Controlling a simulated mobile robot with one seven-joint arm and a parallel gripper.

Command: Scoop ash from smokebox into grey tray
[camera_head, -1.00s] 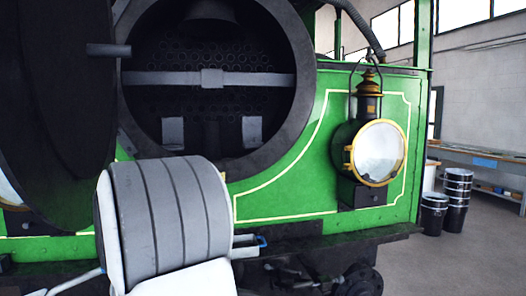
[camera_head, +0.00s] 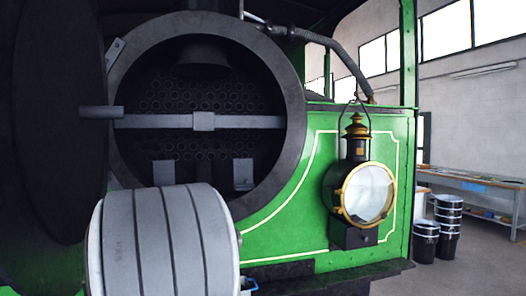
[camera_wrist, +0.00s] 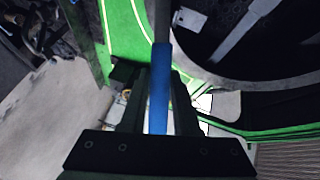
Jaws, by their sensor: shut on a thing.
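The smokebox is a round dark opening with a thick dark rim (camera_head: 291,110), in the middle left of the head view. It also shows at the upper right of the wrist view, where its dark inside (camera_wrist: 222,48) is partly in sight. My gripper (camera_wrist: 158,128) is shut on the blue handle (camera_wrist: 160,85) of a tool with a grey shaft (camera_wrist: 163,20). The shaft runs up out of the wrist view, so the tool's far end is hidden. A scrap of blue (camera_head: 248,284) shows beside my arm in the head view. I cannot make out ash or the grey tray.
The dark smokebox door (camera_head: 55,120) stands open on the left. A light bar (camera_head: 150,121) crosses the opening. A brass-rimmed lamp (camera_head: 367,193) stands right of it. Black buckets (camera_head: 447,225) and a workbench (camera_head: 470,182) are at the far right. My arm covers the lower left.

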